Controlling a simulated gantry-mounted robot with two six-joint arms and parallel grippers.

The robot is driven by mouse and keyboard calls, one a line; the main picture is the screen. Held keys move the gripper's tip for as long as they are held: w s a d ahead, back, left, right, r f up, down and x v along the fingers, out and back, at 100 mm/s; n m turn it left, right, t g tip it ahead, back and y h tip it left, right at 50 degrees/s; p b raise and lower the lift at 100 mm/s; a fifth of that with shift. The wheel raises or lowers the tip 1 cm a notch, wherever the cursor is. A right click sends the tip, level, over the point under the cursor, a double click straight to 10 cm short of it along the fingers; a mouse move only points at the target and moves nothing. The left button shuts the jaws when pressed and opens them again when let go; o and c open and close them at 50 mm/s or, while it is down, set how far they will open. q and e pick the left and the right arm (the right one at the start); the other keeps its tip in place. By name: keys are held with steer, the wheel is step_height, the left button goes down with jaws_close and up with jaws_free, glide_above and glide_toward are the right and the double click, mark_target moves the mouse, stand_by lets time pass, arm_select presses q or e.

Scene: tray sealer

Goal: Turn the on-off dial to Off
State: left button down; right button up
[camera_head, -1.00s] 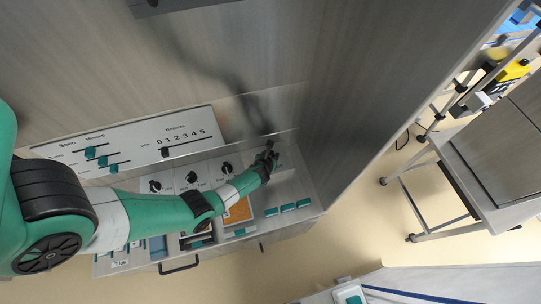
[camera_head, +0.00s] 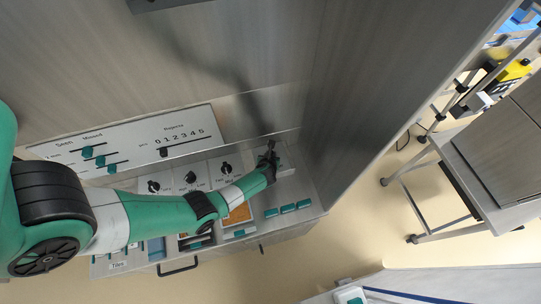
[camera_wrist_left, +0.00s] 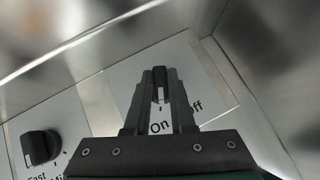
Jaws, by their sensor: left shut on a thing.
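The on-off dial (camera_wrist_left: 160,94) is a small dark knob with a white pointer mark. It sits on a pale label plate (camera_wrist_left: 118,82) in the left wrist view. Its mark points toward the word "On" (camera_wrist_left: 159,127). The word "Off" (camera_wrist_left: 196,106) is to the right, its first letter hidden by a finger. My left gripper (camera_wrist_left: 160,78) is shut on the dial, with a finger on each side. In the head view my left gripper (camera_head: 270,156) is at the right end of the control panel and hides the dial. My right gripper is not in view.
Another black dial (camera_wrist_left: 40,148) is left of the gripper in the wrist view. A slider panel (camera_head: 150,140) is above my arm. A metal wall (camera_head: 345,100) stands close on the right.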

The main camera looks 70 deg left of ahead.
arm_select(q)
steer(key=shift+w+f+n+g+y+b, duration=0.2)
steer(key=shift+n+g+y+b, duration=0.1)
steer(key=shift+n+g+b, duration=0.4)
steer(key=n+g+b, duration=0.3)
steer(key=n+b, duration=0.1)
steer(key=b, duration=0.2)
steer(key=n+g+b, duration=0.3)
steer(key=n+b, duration=0.1)
steer(key=b, duration=0.2)
steer(key=shift+f, duration=0.1)
steer(key=shift+r+n+g+b, duration=0.2)
steer(key=shift+n+g+b, duration=0.2)
steer(key=shift+n+b, duration=0.4)
steer(key=c, duration=0.8)
jaws_free()
steer(key=shift+r, duration=0.1)
steer(key=shift+o, duration=0.2)
steer(key=p+v, duration=0.1)
steer(key=v, duration=0.6)
steer(key=shift+w+d+r, duration=0.1)
steer(key=shift+d+r, duration=0.05)
steer(key=shift+r, duration=0.05)
